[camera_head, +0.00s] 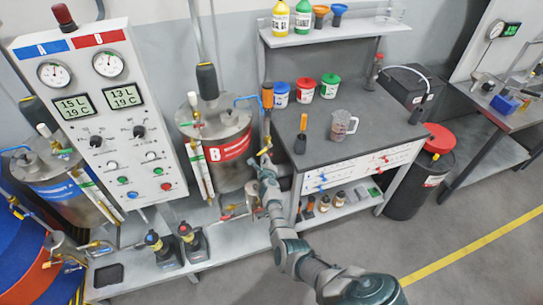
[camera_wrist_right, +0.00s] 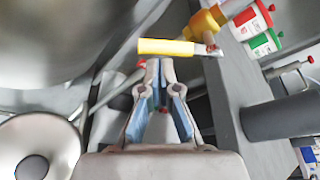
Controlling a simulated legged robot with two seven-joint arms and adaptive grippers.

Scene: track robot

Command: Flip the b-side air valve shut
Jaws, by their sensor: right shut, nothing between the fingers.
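Tank B (camera_head: 205,128) is a steel drum with a red band marked B, left of the workbench. Pipework runs along its right side, with a small yellow part (camera_head: 266,151) near my right gripper (camera_head: 262,161). In the right wrist view a yellow lever (camera_wrist_right: 165,46) lies crosswise just beyond the fingertips of my right gripper (camera_wrist_right: 160,64). The lever joins a brass-coloured fitting (camera_wrist_right: 211,44) at its right end. My right gripper is shut with nothing between its fingers. I cannot tell whether its tips touch the lever. My left gripper is not in view.
The grey workbench (camera_head: 350,125) stands right of the gripper, with lidded pots, a jug (camera_head: 341,127) and an orange-handled tool (camera_head: 301,135). The control panel (camera_head: 100,110) stands left of tank B. A black bin (camera_head: 415,190) stands beyond the bench.

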